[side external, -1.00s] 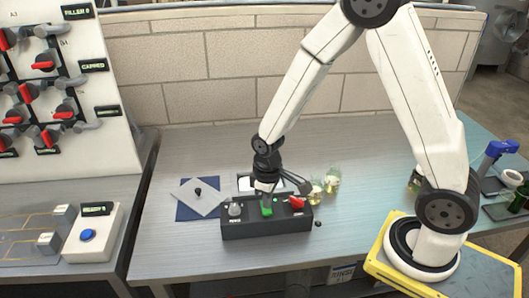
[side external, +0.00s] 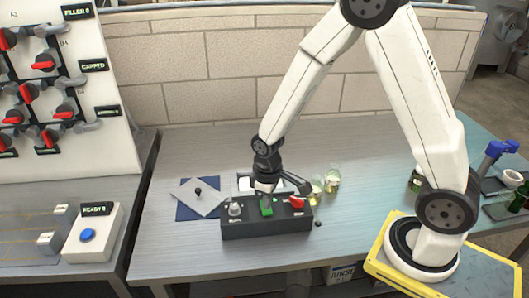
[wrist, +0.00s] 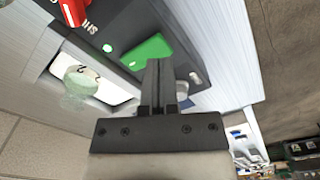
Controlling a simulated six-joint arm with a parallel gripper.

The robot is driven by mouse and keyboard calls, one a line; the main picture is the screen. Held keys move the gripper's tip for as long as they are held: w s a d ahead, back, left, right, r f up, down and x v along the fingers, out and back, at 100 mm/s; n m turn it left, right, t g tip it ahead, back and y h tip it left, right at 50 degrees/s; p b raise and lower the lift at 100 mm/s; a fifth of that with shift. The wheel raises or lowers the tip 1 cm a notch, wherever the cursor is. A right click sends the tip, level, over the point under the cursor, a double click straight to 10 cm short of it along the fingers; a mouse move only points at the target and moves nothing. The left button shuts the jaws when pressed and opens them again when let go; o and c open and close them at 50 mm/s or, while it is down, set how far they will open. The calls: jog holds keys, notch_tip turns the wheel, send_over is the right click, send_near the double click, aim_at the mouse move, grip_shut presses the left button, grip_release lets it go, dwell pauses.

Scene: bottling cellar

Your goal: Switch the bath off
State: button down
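A black control box (side external: 266,222) stands on the metal bench, with a grey knob (side external: 235,210) at its left, a green rocker switch (side external: 266,207) in the middle and a red knob (side external: 297,202) at its right. My gripper (side external: 266,196) points down at the green rocker. In the wrist view, my gripper (wrist: 158,64) has its fingers together with nothing seen between them. Their tips overlap the near edge of the green rocker (wrist: 146,50); I cannot tell whether they touch it. A small green lamp (wrist: 107,47) is lit between the rocker and the red knob (wrist: 75,10).
A grey plate with a black knob (side external: 198,192) lies on a blue mat left of the box. Glasses with yellowish contents (side external: 332,181) stand behind it at the right. A blue-button box (side external: 92,233) is on the left bench. The bench front is clear.

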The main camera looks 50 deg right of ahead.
jog(key=shift+f, duration=1.25)
dwell(0.5)
jog(key=shift+r, duration=3)
jog(key=shift+s+d+r, duration=0.1)
jog(key=shift+s+r, duration=0.25)
jog(key=shift+r, duration=0.1)
jog(key=s+r+m+t, duration=0.2)
jog(key=s+r+m, duration=0.1)
jog(key=s, duration=0.3)
jog(key=shift+d+r+t, duration=0.3)
jog(key=shift+r, duration=0.2)
